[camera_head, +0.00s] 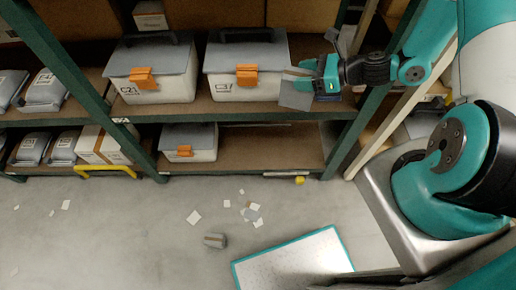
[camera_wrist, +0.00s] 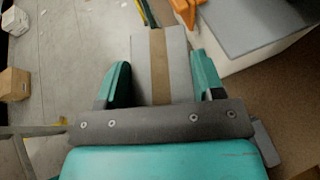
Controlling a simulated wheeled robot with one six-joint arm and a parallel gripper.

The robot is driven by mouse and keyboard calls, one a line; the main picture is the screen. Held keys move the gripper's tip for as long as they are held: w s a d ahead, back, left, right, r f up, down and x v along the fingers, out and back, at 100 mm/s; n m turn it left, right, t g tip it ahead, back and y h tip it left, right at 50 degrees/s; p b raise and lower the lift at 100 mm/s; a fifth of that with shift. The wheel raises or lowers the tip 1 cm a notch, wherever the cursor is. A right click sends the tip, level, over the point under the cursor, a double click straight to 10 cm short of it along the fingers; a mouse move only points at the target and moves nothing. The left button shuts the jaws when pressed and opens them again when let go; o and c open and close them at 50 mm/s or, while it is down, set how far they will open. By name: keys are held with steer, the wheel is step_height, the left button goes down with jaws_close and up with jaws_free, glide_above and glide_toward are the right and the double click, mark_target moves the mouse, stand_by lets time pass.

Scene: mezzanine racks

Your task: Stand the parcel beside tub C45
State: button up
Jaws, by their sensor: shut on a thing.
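My gripper (camera_head: 306,78) is shut on a grey parcel (camera_head: 296,95) with a brown tape strip. It holds the parcel at the front of the upper shelf, just right of a tub marked C37 (camera_head: 222,87). In the wrist view the parcel (camera_wrist: 147,62) sits between my two teal fingers, its tape running lengthwise. A tub with an orange latch (camera_wrist: 228,42) is close to the right finger there. Another tub, marked C21 (camera_head: 180,90), stands to the left of C37. I cannot read C45 on any tub; the lower tub's label (camera_head: 184,150) is too small to tell.
The upper shelf (camera_head: 325,108) has a narrow free strip right of C37, before the green upright. The lower shelf (camera_head: 265,150) is bare right of its tub.

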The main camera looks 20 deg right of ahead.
step_height(320, 180, down, 39)
steer(key=b, duration=4)
steer(key=w+a+f+m+t+h+b, duration=0.1)
steer(key=w+a+f+b, duration=0.4)
steer(key=w+f, duration=0.3)
steer(key=w+a+f+b, duration=0.5)
steer(key=w+f, duration=0.3)
step_height(320, 180, down, 7)
steer(key=b, duration=0.6)
steer(key=shift+w+d+r, duration=0.15)
steer(key=shift+d+r, duration=0.05)
steer(key=shift+d, duration=0.1)
steer(key=shift+f+b, duration=0.35)
steer(key=shift+f, duration=0.15)
steer(key=o, duration=1.6)
steer(key=shift+o, duration=0.2)
steer(key=shift+f, duration=0.1)
